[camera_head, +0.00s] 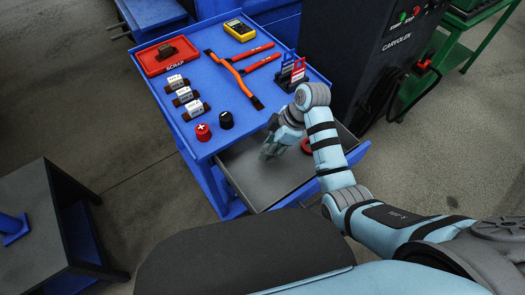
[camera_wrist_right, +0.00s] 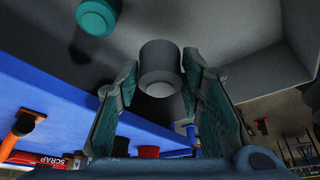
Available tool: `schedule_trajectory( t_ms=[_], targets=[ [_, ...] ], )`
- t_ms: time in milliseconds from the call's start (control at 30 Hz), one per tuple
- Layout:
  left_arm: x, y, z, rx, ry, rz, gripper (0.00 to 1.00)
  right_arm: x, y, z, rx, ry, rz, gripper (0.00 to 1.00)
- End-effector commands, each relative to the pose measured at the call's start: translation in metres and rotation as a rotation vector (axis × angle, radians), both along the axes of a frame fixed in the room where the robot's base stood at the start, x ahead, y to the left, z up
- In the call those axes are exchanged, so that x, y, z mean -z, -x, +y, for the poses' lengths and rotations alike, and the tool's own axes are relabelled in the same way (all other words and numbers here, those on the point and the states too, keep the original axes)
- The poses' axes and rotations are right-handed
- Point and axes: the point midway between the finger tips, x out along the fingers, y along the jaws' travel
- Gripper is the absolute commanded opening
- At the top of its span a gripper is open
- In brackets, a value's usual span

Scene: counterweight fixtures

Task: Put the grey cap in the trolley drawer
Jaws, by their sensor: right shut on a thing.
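The grey cap (camera_wrist_right: 160,66) shows in the right wrist view, between the fingertips of my right gripper (camera_wrist_right: 160,80), which is shut on it. In the head view my right gripper (camera_head: 270,152) is low over the pulled-out trolley drawer (camera_head: 240,166), and I cannot make out the cap there. Whether the cap touches the drawer floor I cannot tell. The drawer is open below the blue trolley top (camera_head: 225,80). My left gripper is not in view.
A red cap (camera_head: 203,132) and a black cap (camera_head: 226,120) stand at the top's front edge. The drawer's left part looks clear.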

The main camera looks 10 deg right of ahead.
Motion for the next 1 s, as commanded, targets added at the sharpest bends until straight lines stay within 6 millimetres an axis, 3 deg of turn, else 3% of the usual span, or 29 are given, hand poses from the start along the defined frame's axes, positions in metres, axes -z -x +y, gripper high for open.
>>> schedule_trajectory(
  t_ms=[33, 100, 200, 433, 533, 867, 900, 1000],
  targets=[
    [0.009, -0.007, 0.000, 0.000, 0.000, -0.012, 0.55, 0.021, 0.001, 0.000, 0.000, 0.001, 0.005, 0.24],
    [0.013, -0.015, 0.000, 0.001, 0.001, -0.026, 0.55, 0.038, 0.001, 0.000, 0.001, 0.000, 0.003, 0.24],
    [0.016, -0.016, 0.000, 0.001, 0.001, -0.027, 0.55, 0.049, 0.000, 0.000, 0.001, 0.000, 0.000, 0.24],
    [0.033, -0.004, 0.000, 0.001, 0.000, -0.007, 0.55, 0.052, -0.039, 0.016, 0.000, -0.001, -0.001, 0.24],
    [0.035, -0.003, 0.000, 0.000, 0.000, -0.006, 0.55, 0.063, -0.036, 0.015, 0.002, 0.000, 0.002, 0.24],
    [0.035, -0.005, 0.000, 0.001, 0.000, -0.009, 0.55, 0.065, -0.036, 0.015, 0.003, 0.001, 0.001, 0.21],
    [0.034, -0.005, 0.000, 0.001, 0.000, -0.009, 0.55, 0.064, -0.036, 0.015, 0.003, 0.001, 0.001, 0.41],
    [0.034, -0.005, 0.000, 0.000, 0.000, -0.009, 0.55, 0.064, -0.036, 0.014, 0.003, 0.001, 0.001, 0.55]
  ],
)
